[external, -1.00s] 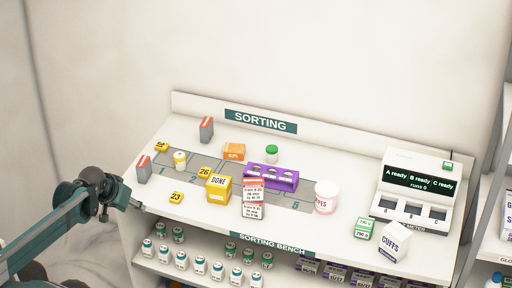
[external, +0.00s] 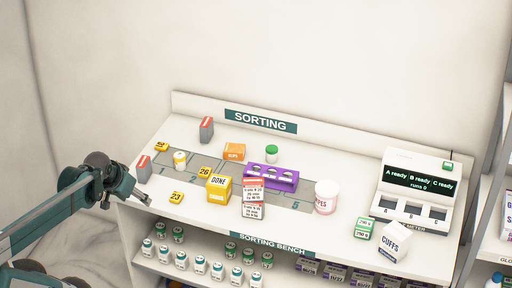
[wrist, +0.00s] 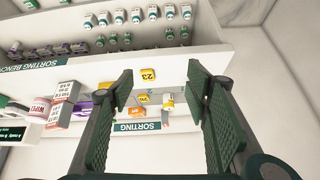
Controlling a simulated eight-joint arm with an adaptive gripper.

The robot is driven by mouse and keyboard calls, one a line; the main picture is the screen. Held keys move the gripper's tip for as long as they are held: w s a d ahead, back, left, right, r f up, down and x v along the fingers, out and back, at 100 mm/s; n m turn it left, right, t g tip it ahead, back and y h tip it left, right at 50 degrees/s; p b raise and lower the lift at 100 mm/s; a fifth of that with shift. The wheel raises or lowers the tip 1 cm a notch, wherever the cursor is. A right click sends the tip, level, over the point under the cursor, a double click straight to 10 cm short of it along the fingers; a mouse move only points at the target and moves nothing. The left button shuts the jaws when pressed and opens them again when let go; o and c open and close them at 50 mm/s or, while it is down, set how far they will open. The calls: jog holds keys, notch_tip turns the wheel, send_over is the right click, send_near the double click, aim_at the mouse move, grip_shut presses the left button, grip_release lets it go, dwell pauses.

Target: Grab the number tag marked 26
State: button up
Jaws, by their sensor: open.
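My gripper (external: 148,201) is open and empty at the bench's front left corner, left of tag 23 and apart from tag 26.
A third yellow tag (external: 161,147) lies at the back left. A white bottle with a yellow band (external: 180,161), grey-red boxes (external: 144,169), an orange box (external: 234,152) and a purple rack (external: 271,177) stand around. Shelves with bottles (external: 200,265) sit below the bench.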

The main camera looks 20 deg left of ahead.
jog(key=w+d+r+m+g+p, duration=0.2)
jog(key=w+r+m+p, duration=0.25)
jog(key=w, duration=0.45)
jog(key=m+g+p, duration=0.5)
jog(key=m+p, duration=0.7)
jog(key=p, duration=0.1)
send_over(207, 171)
jog(key=shift+n, duration=0.25)
jog(key=shift+d+f, duration=0.1)
jog(key=shift+f, duration=4.65)
jog(key=shift+f, duration=0.1)
jog(key=shift+f, duration=1.2)
jog(key=shift+f, duration=0.1)
jog(key=shift+f+b, duration=0.4)
jog(key=shift+f, duration=2.1)
